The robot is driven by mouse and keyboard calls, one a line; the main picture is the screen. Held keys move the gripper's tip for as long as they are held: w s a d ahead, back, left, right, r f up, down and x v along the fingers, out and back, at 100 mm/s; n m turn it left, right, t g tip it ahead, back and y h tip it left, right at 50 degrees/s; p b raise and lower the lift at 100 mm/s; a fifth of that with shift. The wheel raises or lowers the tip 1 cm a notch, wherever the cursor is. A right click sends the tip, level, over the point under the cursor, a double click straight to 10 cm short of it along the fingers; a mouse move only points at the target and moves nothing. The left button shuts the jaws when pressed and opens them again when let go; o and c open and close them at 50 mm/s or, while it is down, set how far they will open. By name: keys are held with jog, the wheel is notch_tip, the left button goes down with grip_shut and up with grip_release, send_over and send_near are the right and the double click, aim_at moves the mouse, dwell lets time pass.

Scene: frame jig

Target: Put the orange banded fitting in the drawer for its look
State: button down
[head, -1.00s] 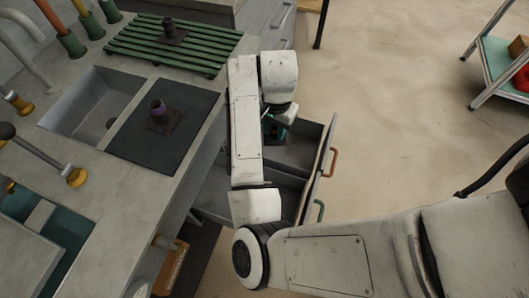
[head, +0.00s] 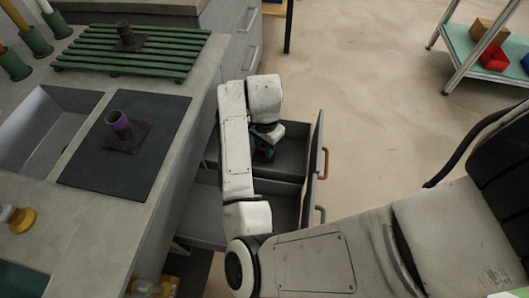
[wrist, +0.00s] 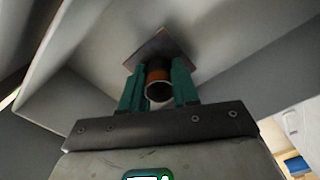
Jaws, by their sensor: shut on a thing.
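The orange banded fitting (wrist: 158,88) is a short pipe with an orange-brown band on a dark square plate (wrist: 172,46). My gripper (wrist: 158,76) is shut on its pipe, with one teal finger on each side. In the head view my gripper (head: 264,153) is inside the open drawer with the orange handle (head: 325,163). My arm hides most of the fitting there. I cannot tell whether the plate touches the drawer floor (head: 292,153).
A purple banded fitting (head: 119,124) stands on a dark mat (head: 85,165) beside the sink. Another dark fitting (head: 127,38) stands on a green slatted rack (head: 75,58). The counter edge is left of my arm. Open floor (head: 380,120) lies right of the drawers.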

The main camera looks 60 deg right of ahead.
jog(key=shift+f, duration=1.4)
jog(key=shift+f+b, duration=0.1)
jog(key=shift+b, duration=0.2)
jog(key=c, duration=0.8)
grip_release()
jog(key=shift+c, duration=0.2)
notch_tip(320, 180, up, 12)
jog(key=p, duration=0.4)
